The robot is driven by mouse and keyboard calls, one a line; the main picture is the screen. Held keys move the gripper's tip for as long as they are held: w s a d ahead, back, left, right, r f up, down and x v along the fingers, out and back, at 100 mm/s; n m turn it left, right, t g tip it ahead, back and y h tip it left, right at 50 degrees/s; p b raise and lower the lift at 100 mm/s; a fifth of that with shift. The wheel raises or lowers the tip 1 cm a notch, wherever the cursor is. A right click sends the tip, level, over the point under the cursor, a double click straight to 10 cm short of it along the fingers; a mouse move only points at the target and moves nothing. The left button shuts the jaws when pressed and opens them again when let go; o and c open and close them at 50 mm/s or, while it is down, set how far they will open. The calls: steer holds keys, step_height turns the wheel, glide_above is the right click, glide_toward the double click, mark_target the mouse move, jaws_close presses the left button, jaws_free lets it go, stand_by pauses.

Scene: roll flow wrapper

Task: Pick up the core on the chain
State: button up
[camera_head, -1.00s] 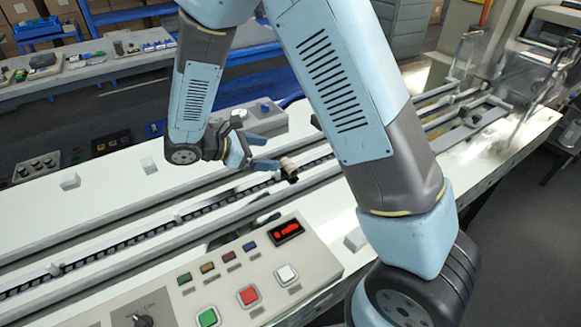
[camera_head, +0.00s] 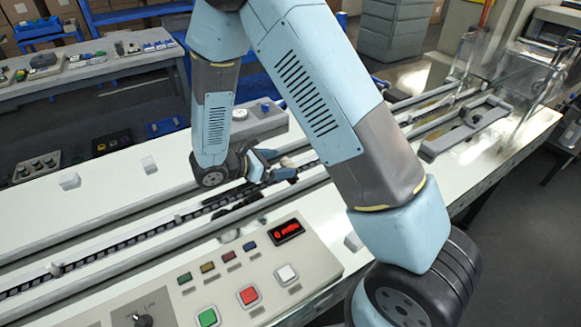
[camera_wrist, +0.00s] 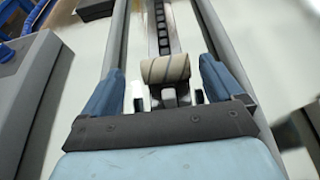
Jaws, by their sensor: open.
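The core (camera_wrist: 165,69) is a short beige and brown cylinder on the chain (camera_wrist: 160,25), seen in the wrist view between and just beyond my open fingers. In the head view the core (camera_head: 286,162) shows only in part, as my gripper hides the rest. My gripper (camera_head: 275,167) is low over the chain channel, with its fingers pointing right along it. In the wrist view my gripper (camera_wrist: 163,88) has one blue finger on each side of the channel, and nothing is held. Whether a finger touches the core cannot be told.
The chain runs between long metal rails (camera_head: 120,240). A control panel (camera_head: 230,280) with coloured buttons and a red display stands in front. A grey box (camera_head: 262,118) sits behind the rails. A grey frame (camera_head: 465,130) lies on the right of the machine.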

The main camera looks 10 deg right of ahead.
mark_target(287, 163)
steer(key=shift+x, duration=2.65)
steer(key=shift+s+d, duration=0.1)
steer(key=shift+s, duration=0.05)
steer(key=c, duration=1)
